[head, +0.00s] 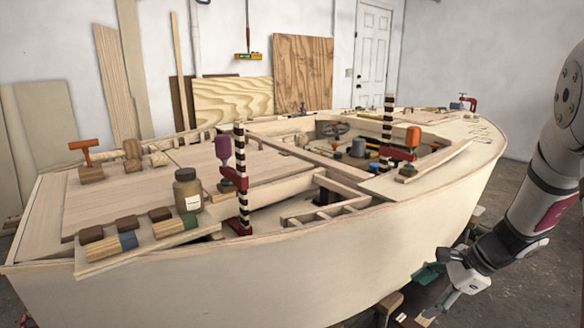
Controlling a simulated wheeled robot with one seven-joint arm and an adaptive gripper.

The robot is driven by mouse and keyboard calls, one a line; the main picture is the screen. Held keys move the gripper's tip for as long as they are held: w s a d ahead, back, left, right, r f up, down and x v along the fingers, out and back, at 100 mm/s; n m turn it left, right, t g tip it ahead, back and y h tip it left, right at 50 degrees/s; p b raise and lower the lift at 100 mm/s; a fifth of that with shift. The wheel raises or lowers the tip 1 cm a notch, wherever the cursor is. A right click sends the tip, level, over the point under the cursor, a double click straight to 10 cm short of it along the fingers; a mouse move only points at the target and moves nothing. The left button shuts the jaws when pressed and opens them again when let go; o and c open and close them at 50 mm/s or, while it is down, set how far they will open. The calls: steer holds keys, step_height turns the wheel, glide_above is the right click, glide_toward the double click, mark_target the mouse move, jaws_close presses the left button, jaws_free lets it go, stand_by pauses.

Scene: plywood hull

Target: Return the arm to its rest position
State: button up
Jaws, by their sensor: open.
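My arm (545,180) comes in from the right edge and reaches down and left, outside the hull (350,245). My gripper (437,290) is at the arm's low end, in front of the hull's right side and below its deck edge. Its fingers are apart and point left and down. I see nothing held between them. In this view the gripper overlaps the lower hull side, and I cannot tell how large the gap to it is.
On the deck are a brown jar (187,190), a board (140,245) with several blocks, an orange-handled tool (86,155), and upright striped clamps with a purple handle (223,146) and an orange handle (413,136). Wooden supports (388,305) stand below near my gripper. Floor (530,270) shows at right.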

steer(key=s+a+r+n+g, duration=0.2)
steer(key=s+a+r+n, duration=0.8)
steer(key=s+a+r, duration=0.45)
steer(key=s+d+r+n+g+h, duration=0.1)
steer(key=s+r+n+h, duration=0.3)
steer(key=s, duration=0.7)
steer(key=s+d+f+n+h, duration=0.1)
steer(key=s+n, duration=0.5)
steer(key=s, duration=0.5)
step_height(320, 180, up, 31)
steer(key=t+p, duration=0.3)
steer(key=p, duration=2.6)
steer(key=shift+w+d+t, duration=0.25)
steer(key=shift+d+t, duration=0.1)
steer(key=shift+t, duration=0.05)
